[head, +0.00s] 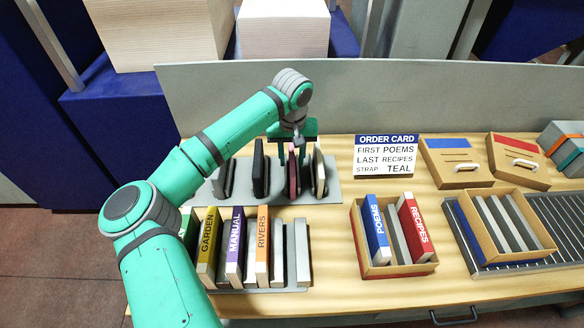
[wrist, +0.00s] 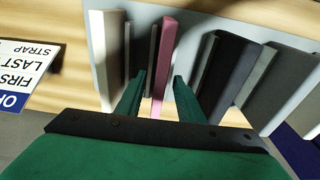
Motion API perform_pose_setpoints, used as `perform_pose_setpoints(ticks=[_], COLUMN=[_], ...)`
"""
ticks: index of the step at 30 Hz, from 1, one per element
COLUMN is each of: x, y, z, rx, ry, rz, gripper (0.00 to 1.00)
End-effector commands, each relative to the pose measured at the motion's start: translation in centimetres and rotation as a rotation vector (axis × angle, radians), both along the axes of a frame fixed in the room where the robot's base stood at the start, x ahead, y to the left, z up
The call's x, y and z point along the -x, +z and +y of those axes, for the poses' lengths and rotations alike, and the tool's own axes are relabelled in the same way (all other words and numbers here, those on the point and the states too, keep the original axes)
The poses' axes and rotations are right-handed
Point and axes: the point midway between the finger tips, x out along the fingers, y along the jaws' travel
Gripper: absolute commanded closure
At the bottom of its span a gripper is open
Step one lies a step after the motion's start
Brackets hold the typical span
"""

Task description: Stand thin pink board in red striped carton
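The thin pink board (head: 293,172) stands upright in the grey rack at the back left. In the wrist view the pink board (wrist: 166,60) rises between my two fingers, with a thin grey divider beside it. My gripper (head: 297,148) is over the rack, open, with its fingers (wrist: 160,78) on either side of the board and gaps showing. The carton (head: 398,269) with a reddish strip along its lower front stands at centre right. It holds the blue POEMS book (head: 376,228), grey dividers and the red RECIPES book (head: 415,229).
Dark and pale boards (head: 320,170) stand close beside the pink one. A front rack holds GARDEN, MANUAL and RIVERS books (head: 262,245). An order card (head: 387,156), two lids (head: 455,160) and another carton (head: 541,251) on rollers are to the right.

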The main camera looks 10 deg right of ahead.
Motion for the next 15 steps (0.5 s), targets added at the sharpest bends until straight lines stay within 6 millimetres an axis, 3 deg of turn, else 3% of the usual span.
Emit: perform_pose_setpoints(ticks=[6, 11, 15], x=[-0.01, -0.01, -0.01], y=[-0.07, -0.06, -0.05], z=[-0.04, -0.04, -0.04], rx=[0.000, 0.000, 0.000], ry=[-0.001, -0.001, 0.000], rz=[0.000, 0.000, 0.000], gripper=[0.66, 1.00, 1.00])
